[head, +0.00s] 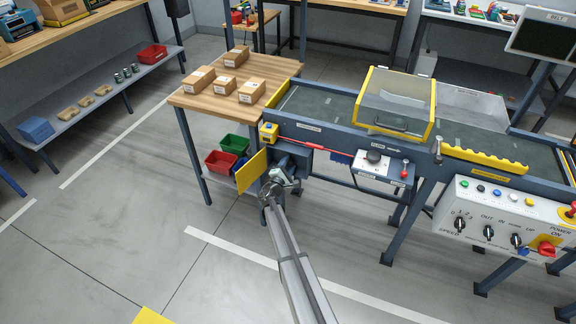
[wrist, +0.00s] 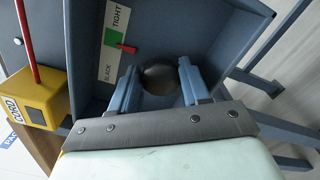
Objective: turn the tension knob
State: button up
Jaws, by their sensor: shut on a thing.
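The tension knob (wrist: 160,76) is a round dark knob inside a blue-grey open box (wrist: 225,28). My gripper (wrist: 160,88) has one blue finger on each side of it and is shut on it; the fingers hide its sides. Next to the knob is a scale plate (wrist: 118,42) with a white part marked TIGHT, a green part and another white lettered part. A red pointer (wrist: 127,48) lies at the green part, near its edge. In the head view my gripper (head: 283,172) is at the box below the conveyor's left end, and the knob is hidden.
A yellow door (head: 251,170) stands open left of the box. A yellow cord switch (head: 268,133) with a red cord (head: 310,145) is above it. Red (head: 220,161) and green (head: 235,144) bins sit under the wooden table (head: 205,101). The floor in front is clear.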

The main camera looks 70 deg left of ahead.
jog(key=shift+m, duration=0.9)
jog(key=o, duration=1)
